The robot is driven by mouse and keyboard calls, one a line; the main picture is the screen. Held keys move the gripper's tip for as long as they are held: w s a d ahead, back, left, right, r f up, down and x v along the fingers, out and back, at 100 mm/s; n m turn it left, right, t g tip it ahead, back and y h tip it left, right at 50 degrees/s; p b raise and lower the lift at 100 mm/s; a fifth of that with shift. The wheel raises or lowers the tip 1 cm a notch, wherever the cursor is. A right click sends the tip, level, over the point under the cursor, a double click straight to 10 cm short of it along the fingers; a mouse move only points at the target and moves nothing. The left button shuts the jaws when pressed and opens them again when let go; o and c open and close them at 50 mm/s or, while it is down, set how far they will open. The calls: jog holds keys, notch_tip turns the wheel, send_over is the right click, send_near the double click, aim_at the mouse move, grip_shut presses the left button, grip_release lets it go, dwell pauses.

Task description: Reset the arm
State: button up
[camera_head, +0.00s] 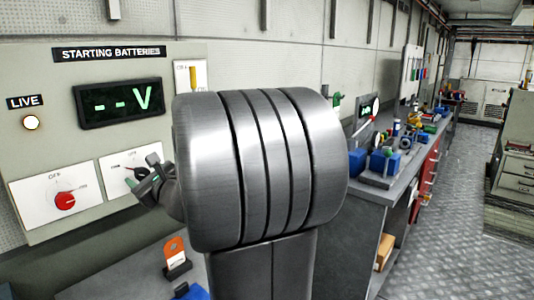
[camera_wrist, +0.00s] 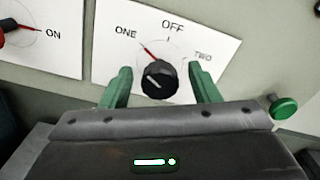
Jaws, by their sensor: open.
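My gripper (camera_wrist: 160,90) is open in the wrist view, with its two green fingers on either side of a black rotary knob (camera_wrist: 157,80). The knob sits on a white plate (camera_wrist: 210,42) marked ONE, OFF and TWO, and its red pointer is turned toward ONE. In the head view my gripper (camera_head: 148,186) shows at the battery panel (camera_head: 40,145), partly hidden behind my large grey arm link. The knob there is mostly covered by the gripper.
A red knob (camera_head: 65,202) is left of the black one. Above are a display (camera_head: 118,103) reading "--V" and a lit LIVE lamp (camera_head: 31,122). An orange-tagged item (camera_head: 176,256) stands below. A cluttered workbench (camera_head: 370,188) lies right; the floor (camera_head: 465,160) beyond is clear.

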jog(key=shift+r+m+p, duration=0.25)
jog(key=shift+m+p, duration=0.75)
jog(key=shift+p, duration=0.25)
jog(key=v, duration=0.9)
jog(key=shift+d+f+b, duration=0.2)
jog(key=shift+f+b, duration=0.05)
jog(key=shift+b, duration=0.05)
jog(key=shift+s, duration=0.1)
